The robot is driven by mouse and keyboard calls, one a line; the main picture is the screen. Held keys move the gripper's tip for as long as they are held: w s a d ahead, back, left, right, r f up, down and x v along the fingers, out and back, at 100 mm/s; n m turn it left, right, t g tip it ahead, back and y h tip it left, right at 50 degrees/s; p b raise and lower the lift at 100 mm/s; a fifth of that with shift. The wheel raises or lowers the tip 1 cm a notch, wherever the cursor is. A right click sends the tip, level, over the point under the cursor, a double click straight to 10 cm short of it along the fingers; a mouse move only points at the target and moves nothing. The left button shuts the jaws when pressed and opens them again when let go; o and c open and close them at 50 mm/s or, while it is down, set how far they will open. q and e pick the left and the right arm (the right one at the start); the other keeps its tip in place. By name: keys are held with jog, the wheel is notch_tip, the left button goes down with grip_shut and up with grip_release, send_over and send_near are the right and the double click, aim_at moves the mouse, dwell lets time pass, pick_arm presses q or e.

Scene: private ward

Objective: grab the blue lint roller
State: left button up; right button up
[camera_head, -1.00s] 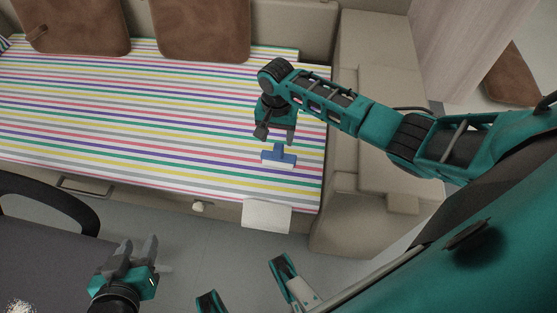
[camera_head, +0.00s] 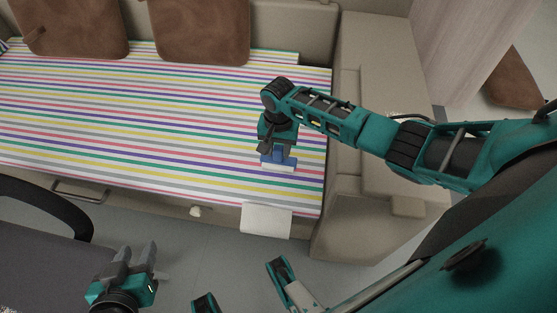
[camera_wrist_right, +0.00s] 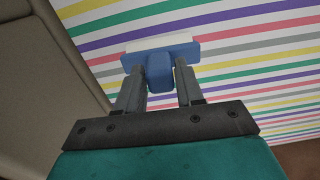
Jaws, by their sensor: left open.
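The blue lint roller (camera_head: 279,161) lies on the striped cover of the bench, near its front right end. Its white roller edge points to the front. In the right wrist view the blue lint roller (camera_wrist_right: 160,62) has its short handle between the fingers. My right gripper (camera_head: 277,150) is lowered over the handle from above. In the right wrist view my right gripper (camera_wrist_right: 160,88) is open, with a finger on each side of the handle and small gaps visible. My left gripper (camera_head: 138,257) is open and empty at the lower left, over the floor, far from the roller.
The striped bench (camera_head: 150,110) carries brown cushions (camera_head: 202,30) along its back. A beige armrest block (camera_head: 375,120) stands right of it. A white sheet (camera_head: 266,220) hangs at the bench front. A dark chair (camera_head: 40,250) is at the lower left.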

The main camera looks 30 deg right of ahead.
grip_shut()
dwell(0.3)
